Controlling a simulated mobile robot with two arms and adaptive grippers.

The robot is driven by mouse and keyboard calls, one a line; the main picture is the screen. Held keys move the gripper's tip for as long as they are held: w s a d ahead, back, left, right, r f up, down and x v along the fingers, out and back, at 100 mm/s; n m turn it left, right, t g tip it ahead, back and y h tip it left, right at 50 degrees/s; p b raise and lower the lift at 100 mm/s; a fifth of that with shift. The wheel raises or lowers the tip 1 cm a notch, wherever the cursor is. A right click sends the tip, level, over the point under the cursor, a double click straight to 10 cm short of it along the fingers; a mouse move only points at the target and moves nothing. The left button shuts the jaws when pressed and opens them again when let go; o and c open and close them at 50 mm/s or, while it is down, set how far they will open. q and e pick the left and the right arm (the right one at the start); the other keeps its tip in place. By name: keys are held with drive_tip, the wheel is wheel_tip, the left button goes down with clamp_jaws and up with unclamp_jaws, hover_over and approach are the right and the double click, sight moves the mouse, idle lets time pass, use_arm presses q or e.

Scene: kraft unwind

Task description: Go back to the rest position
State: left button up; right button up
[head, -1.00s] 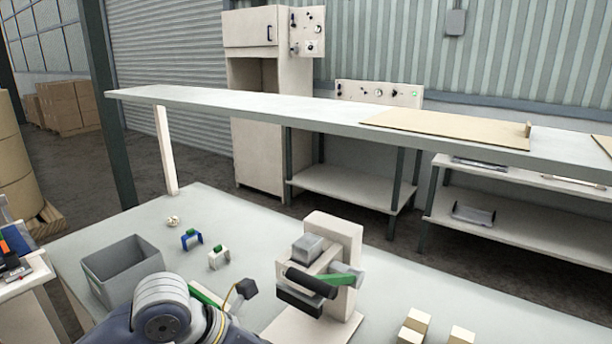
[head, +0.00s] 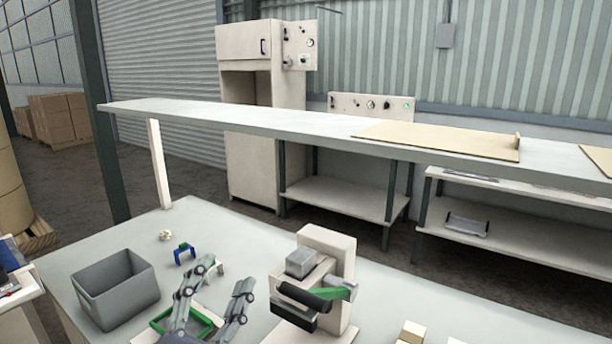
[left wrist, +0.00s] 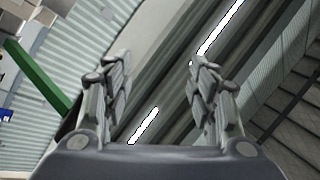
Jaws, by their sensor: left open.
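My left gripper (head: 222,292) is in the lower middle of the head view, above the table, between the grey bin and the white press-like device. Its two fingers are spread apart with nothing between them. In the left wrist view the open fingers (left wrist: 160,100) also show, with corrugated wall and bright lamp strips behind them. My right gripper is not in view.
A grey bin (head: 115,288) stands left on the table (head: 385,300). A white device with a green lever (head: 325,245) stands right of my gripper. A blue clip-like part (head: 185,254) and a green frame (head: 200,322) are nearby. A long shelf (head: 290,122) crosses behind.

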use_arm(q)
drive_tip(key=s+a+f+n+g+y, duration=0.2)
drive_tip(key=a+f+n+g, duration=0.1)
drive_tip(key=f, duration=0.5)
drive_tip(key=s+a+f+n+g+y, duration=0.2)
drive_tip(key=a+f+n+g+y, duration=0.15)
drive_tip(key=f, duration=0.45)
drive_tip(key=s+a+f+n+g+y, duration=0.2)
drive_tip(key=a+f+n+g, duration=0.15)
drive_tip(key=f, duration=0.45)
drive_tip(key=s+d+f+g+h, duration=0.1)
drive_tip(key=s+f+g, duration=0.3)
drive_tip(key=s+f, duration=0.3)
drive_tip(key=s+d+f+g+h, duration=0.15)
drive_tip(key=s+f+g, duration=0.3)
drive_tip(key=s, duration=0.55)
wheel_tip(320, 180, down, 27)
drive_tip(key=s+g, duration=0.2)
drive_tip(key=s+a+f+b, duration=0.1)
drive_tip(key=s+a+f, duration=0.1)
drive_tip(key=s+f, duration=1.5)
drive_tip(key=shift+a+f+g+y, duration=0.2)
drive_tip(key=shift+a+g+y, duration=0.1)
drive_tip(key=shift+a+g, duration=0.1)
